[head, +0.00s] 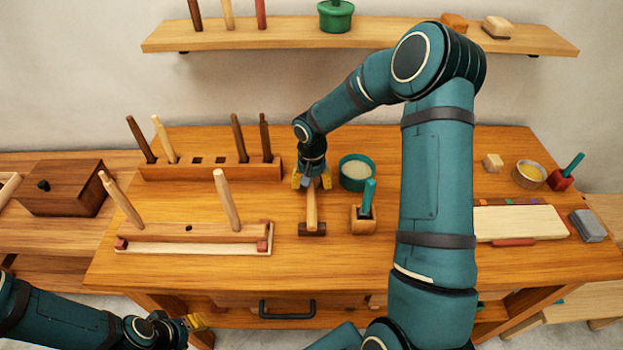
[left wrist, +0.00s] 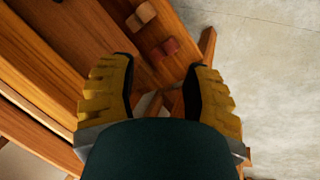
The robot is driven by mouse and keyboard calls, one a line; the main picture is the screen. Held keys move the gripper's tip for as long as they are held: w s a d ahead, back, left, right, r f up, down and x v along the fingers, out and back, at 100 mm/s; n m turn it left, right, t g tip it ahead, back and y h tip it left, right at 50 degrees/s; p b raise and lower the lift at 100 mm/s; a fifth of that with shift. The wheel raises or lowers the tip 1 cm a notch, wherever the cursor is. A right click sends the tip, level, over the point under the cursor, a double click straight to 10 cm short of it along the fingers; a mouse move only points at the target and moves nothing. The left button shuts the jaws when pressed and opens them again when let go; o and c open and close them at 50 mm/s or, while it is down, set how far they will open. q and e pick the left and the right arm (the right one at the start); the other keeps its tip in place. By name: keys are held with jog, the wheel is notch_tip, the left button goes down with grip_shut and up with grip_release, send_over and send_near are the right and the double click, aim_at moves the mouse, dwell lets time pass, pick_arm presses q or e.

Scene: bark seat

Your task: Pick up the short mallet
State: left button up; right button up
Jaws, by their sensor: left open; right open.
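The short mallet (head: 311,212) lies on the workbench, with its light wooden handle pointing away from me and its dark head (head: 312,230) nearer the front. My right gripper (head: 312,182) is open at the far end of the handle, its yellow fingertips on either side of it. I cannot tell whether they touch the handle. My left gripper (head: 197,322) is low in front of the bench, away from the mallet. In the left wrist view its yellow fingers (left wrist: 158,95) are spread apart with nothing between them.
A green bowl (head: 356,174) and a small wooden block holder with a green-handled tool (head: 363,218) stand just right of the mallet. A peg rack (head: 212,171) and a wooden jig (head: 190,247) stand to the left. The bench front is clear.

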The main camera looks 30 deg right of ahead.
jog(key=shift+f, duration=0.25)
grip_shut()
jog(key=shift+r, duration=0.1)
